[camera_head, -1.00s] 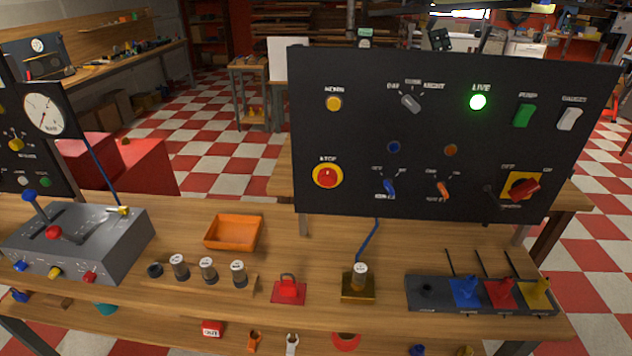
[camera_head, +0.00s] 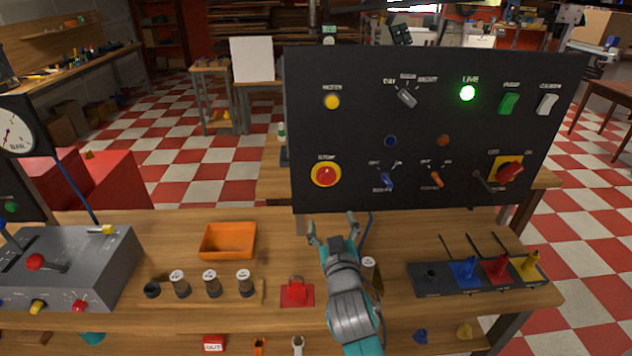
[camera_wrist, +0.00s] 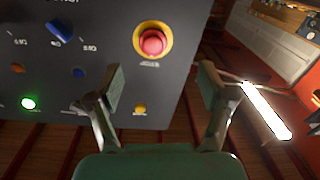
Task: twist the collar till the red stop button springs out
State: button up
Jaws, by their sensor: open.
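The red stop button (camera_head: 326,175) sits in a yellow collar (camera_head: 315,183) at the lower left of the black panel (camera_head: 345,120). In the wrist view the red button (camera_wrist: 152,42) and its yellow ring (camera_wrist: 138,32) show ahead, beyond the fingertips and a little above the gap between them. My gripper (camera_head: 332,222) is open and empty, in front of the panel and below the button in the head view. Its two fingers also show in the wrist view (camera_wrist: 160,88), apart and touching nothing. Whether the button is pressed in cannot be told.
The panel carries a lit green LIVE lamp (camera_head: 467,93), a yellow button (camera_head: 332,102), a blue switch (camera_head: 387,181) and an orange switch (camera_head: 436,179). On the bench stand an orange tray (camera_head: 228,241), a red padlock-like piece (camera_head: 297,291) and a grey lever box (camera_head: 75,265).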

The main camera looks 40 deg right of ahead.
aim_at(327, 179)
jog(key=shift+m+h, duration=0.4)
jog(key=r+x, duration=0.1)
jog(key=x, duration=0.7)
jog(key=r+x, duration=0.1)
jog(key=x, duration=0.4)
jog(key=shift+r, duration=0.35)
jog(key=c, duration=1.2)
